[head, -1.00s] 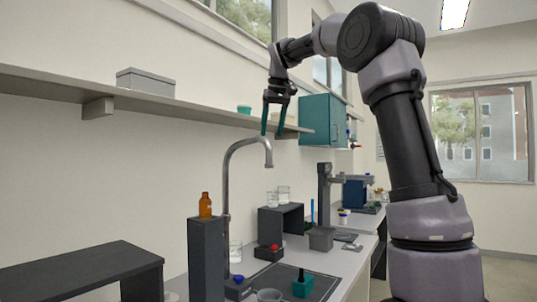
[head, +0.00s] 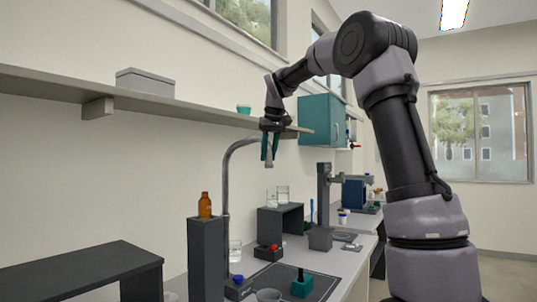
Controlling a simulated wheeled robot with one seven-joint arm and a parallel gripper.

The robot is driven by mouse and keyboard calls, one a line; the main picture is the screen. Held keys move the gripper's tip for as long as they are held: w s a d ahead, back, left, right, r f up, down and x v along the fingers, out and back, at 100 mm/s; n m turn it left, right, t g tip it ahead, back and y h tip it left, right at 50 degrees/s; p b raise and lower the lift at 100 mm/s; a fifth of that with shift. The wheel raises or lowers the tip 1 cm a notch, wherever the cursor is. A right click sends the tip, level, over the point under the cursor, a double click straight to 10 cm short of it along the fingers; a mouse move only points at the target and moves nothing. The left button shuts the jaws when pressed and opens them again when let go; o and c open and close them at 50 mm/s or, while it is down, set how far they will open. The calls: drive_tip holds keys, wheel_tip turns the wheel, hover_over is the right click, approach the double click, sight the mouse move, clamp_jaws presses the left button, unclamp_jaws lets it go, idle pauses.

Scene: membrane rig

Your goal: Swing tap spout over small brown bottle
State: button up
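The tap (head: 227,200) is a tall grey gooseneck pipe rising from the bench, its curved spout pointing right. The small brown bottle (head: 205,206) stands upright on a tall dark pedestal (head: 206,255), left of the tap pipe and away from the spout's end. My gripper (head: 270,155) points down at the spout's end, one green finger on each side of it in this view. The spout's tip shows just below and between the fingers. Whether the fingers touch the spout cannot be told.
A wall shelf (head: 60,85) with a grey box (head: 145,82) and a teal cup runs behind the tap. A teal cabinet (head: 321,119) hangs farther back. A dark bench (head: 80,268) stands at front left.

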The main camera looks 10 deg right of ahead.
clamp_jaws()
drive_tip(key=shift+a, duration=0.15)
idle(1.1)
drive_tip(key=shift+s+a+r+m, duration=0.1)
drive_tip(key=shift+s+a+m, duration=0.2)
drive_tip(key=shift+s+a, duration=0.1)
drive_tip(key=s+a+m+h, duration=0.2)
drive_tip(key=a+m, duration=0.3)
drive_tip(key=a, duration=0.5)
drive_tip(key=s+a+m+g+h, duration=0.1)
drive_tip(key=a+m+h, duration=0.1)
drive_tip(key=a+m, duration=0.4)
drive_tip(key=a, duration=0.4)
drive_tip(key=shift+s+g, duration=0.3)
drive_tip(key=shift+s, duration=0.05)
drive_tip(key=shift+r, duration=0.1)
drive_tip(key=o, duration=0.7)
unclamp_jaws()
drive_tip(key=shift+w, duration=0.1)
